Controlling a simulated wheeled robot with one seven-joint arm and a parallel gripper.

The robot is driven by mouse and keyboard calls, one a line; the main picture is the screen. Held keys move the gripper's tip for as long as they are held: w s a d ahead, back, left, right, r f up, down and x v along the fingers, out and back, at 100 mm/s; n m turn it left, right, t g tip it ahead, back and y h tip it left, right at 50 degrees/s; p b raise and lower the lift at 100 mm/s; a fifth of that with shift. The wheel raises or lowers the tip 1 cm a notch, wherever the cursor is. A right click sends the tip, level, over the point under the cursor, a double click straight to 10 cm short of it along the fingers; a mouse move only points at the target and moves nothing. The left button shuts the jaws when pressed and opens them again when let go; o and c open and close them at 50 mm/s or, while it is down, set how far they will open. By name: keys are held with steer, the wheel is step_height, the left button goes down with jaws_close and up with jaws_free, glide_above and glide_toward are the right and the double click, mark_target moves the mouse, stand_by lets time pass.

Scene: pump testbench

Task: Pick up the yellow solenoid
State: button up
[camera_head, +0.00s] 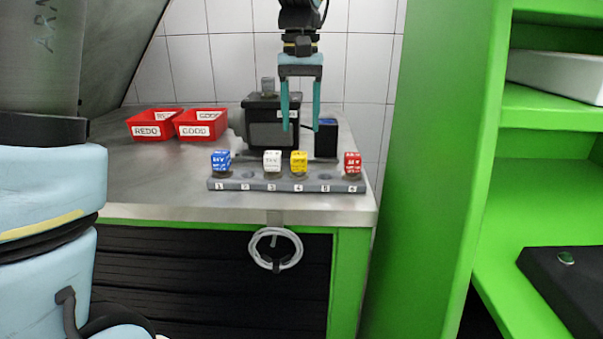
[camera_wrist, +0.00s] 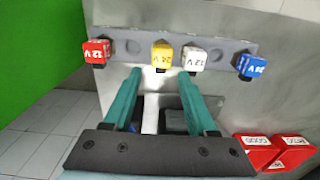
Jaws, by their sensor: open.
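The yellow solenoid (camera_head: 299,160) stands upright in the grey numbered rack (camera_head: 255,185), at the slot marked 4. A white solenoid (camera_head: 272,159) is close on its left. In the wrist view the yellow solenoid (camera_wrist: 162,53) is at the top middle, with the white one (camera_wrist: 193,57) just to its right. My gripper (camera_head: 301,130) points down with its teal fingers apart, above and behind the rack in the head view. Its fingers also show in the wrist view (camera_wrist: 160,85), open and empty, with the yellow solenoid beyond their tips.
A blue solenoid (camera_head: 221,160) and a red solenoid (camera_head: 351,164) stand in the rack's outer parts. A black box-shaped device (camera_head: 270,135) is behind the rack. Red REDO (camera_head: 148,131) and GOOD (camera_head: 195,131) bins are at the back left. A green shelf (camera_head: 440,150) rises on the right.

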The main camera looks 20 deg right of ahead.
mark_target(299, 153)
steer(key=f, duration=0.8)
steer(key=shift+a+f+p, duration=0.15)
steer(key=shift+a+p, duration=0.05)
steer(key=shift+p, duration=0.2)
steer(key=c, duration=0.9)
